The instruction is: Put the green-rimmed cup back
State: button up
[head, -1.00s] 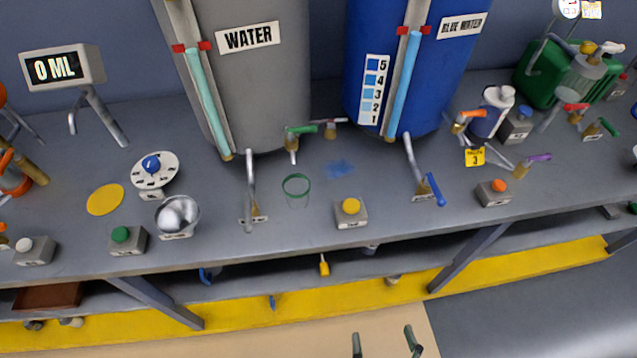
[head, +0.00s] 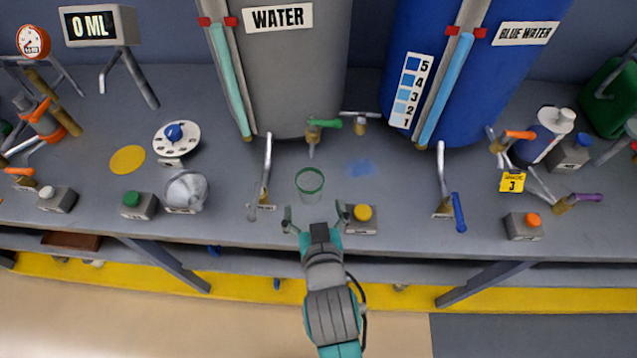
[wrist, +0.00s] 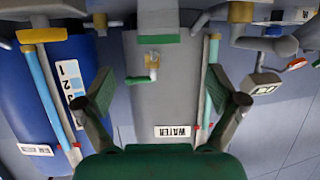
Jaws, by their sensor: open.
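The green-rimmed cup (head: 309,184) is clear and stands on the grey bench in the head view, in front of the grey WATER tank (head: 296,75) and below its green-handled tap (head: 318,124). I cannot tell whether it holds liquid. My gripper (head: 315,213) is open and empty at the front of the bench, just nearer than the cup, with its fingers spread wider than the cup. In the wrist view my open fingers (wrist: 166,98) frame the upside-down WATER tank. I cannot make out the cup clearly there.
A yellow-button box (head: 362,219) is close to my right finger. A metal pipe (head: 265,175) stands left of the cup. A blue patch (head: 362,168) lies to its right. A yellow disc (head: 127,160) lies bare at the left. The display (head: 90,27) reads 0 ML.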

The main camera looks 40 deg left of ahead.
aim_at(311, 189)
jog(key=x, duration=1)
jog(key=shift+w+f, duration=0.2)
jog(key=shift+f, duration=0.1)
jog(key=c, duration=1.4)
